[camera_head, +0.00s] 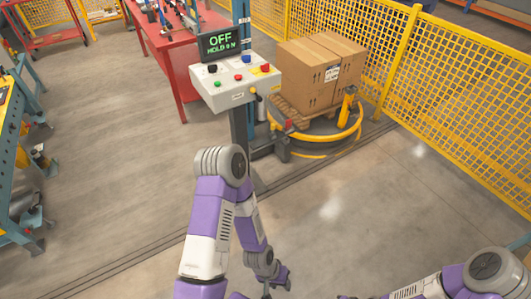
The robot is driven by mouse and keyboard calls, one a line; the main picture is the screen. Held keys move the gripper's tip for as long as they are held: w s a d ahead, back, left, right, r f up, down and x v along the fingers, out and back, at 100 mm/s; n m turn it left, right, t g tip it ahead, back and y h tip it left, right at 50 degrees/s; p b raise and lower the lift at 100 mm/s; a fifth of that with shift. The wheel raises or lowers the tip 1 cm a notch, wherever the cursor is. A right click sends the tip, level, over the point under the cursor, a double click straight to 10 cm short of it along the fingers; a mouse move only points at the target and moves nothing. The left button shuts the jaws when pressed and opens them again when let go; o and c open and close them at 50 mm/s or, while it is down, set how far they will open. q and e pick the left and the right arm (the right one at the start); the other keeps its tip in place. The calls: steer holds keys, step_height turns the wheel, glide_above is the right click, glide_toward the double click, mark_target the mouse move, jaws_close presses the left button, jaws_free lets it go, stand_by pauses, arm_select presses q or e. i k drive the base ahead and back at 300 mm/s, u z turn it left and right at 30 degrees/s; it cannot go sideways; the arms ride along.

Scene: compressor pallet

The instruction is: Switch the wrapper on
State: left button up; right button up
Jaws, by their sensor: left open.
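The wrapper's white control box (236,88) stands on a grey column at upper centre. Its top carries a black knob (212,69), a green button (220,84), small red and blue buttons, and a red button on yellow (265,68). A small lever hangs on its right front side. The dark display (222,43) above reads "OFF" and "HOLD 0 N" in green. My left gripper (270,288) is low at the bottom centre, well below and apart from the box, open with nothing seen in it. My right arm shows at bottom right; its gripper is out of view.
Brown cartons (318,75) stand on a pallet by the yellow ring (335,137), right of the box. A yellow mesh fence (450,80) runs along the right. A red table (170,45) is behind, a workbench at the left edge. The floor (110,170) between is clear.

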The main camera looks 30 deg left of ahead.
mark_target(264, 67)
steer(key=z, duration=0.2)
steer(key=i, duration=1.15)
steer(key=u, duration=1)
steer(key=i, duration=0.9)
steer(key=u, duration=0.5)
steer(key=k, duration=0.35)
steer(key=u, duration=0.6)
